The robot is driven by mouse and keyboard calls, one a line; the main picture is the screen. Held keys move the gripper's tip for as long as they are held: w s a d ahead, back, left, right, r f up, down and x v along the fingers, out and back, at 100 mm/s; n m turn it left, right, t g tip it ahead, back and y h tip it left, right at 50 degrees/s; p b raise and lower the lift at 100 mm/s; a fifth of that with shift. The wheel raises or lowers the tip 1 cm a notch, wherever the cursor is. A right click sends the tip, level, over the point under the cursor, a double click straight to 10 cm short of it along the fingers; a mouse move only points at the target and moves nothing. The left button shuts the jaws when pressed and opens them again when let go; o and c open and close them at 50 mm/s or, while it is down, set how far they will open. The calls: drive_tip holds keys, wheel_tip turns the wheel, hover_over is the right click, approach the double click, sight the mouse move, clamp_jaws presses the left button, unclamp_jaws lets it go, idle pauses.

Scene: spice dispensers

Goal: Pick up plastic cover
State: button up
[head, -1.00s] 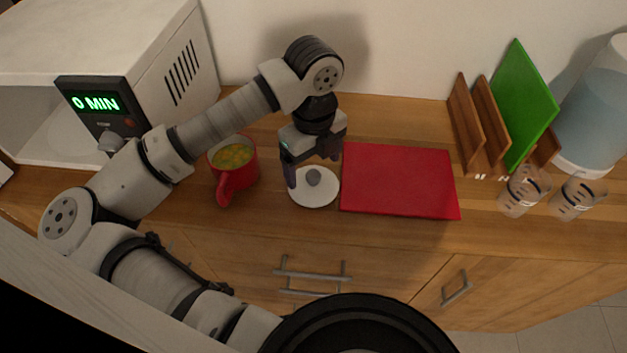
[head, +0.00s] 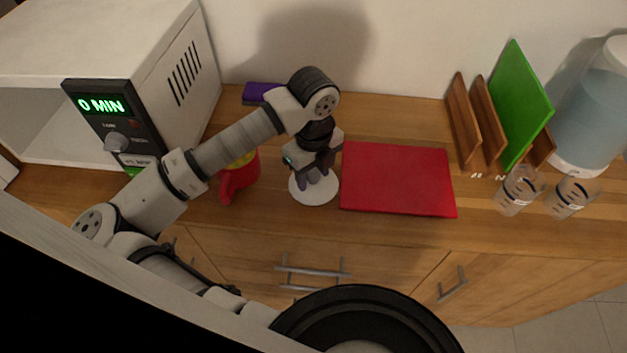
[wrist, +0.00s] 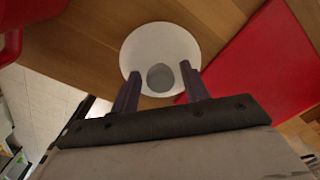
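The plastic cover (head: 315,196) is a round white disc lying flat on the wooden counter, between the red mug and the red board. In the wrist view the cover (wrist: 138,50) shows whole, with a grey round knob (wrist: 160,77) on top. My gripper (head: 312,176) is above the cover, pointing down. In the wrist view my gripper (wrist: 160,72) is open, with one dark finger on each side of the knob and visible gaps between. Whether the fingertips are down at knob height is unclear. The gripper hides the knob in the head view.
The red mug (head: 231,184) stands just left of the cover, partly behind my arm. The red board (head: 398,180) lies close on the right. A microwave (head: 165,75) stands at the left. Wooden racks, a green board (head: 521,100) and clear cups (head: 519,190) are at the right.

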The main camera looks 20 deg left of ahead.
drive_tip(key=shift+s+f, duration=0.1)
drive_tip(key=shift+f, duration=0.1)
drive_tip(key=c, duration=0.7)
